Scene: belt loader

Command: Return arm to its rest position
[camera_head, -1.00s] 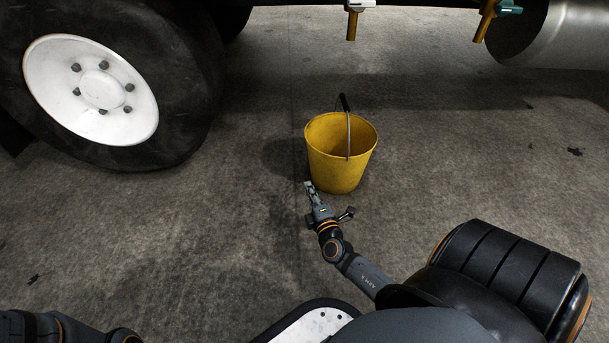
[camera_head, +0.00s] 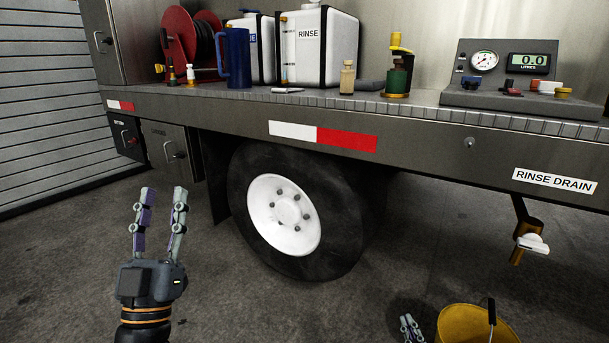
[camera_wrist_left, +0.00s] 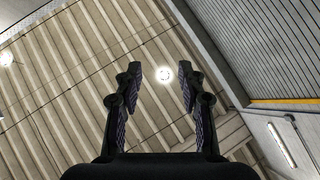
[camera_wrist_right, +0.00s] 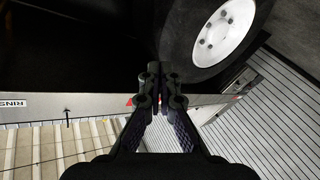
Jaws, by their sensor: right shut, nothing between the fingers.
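My left gripper (camera_head: 160,212) points upward in front of the truck at the left of the head view. Its fingers are apart and empty; the left wrist view shows the open fingers (camera_wrist_left: 161,88) against the ceiling. My right gripper (camera_head: 408,326) shows only at the bottom edge of the head view, just left of the yellow bucket (camera_head: 462,325). In the right wrist view its fingers (camera_wrist_right: 160,75) meet with nothing between them. The rest of the right arm is hidden below the head view.
A truck bed (camera_head: 232,112) spans the scene, carrying a blue jug (camera_head: 236,55), a RINSE tank (camera_head: 310,62), a beige bottle (camera_head: 347,78) and a gauge panel (camera_head: 480,62). A wheel (camera_head: 285,215) stands beneath. A drain valve (camera_head: 532,242) hangs at right. Floor at left is clear.

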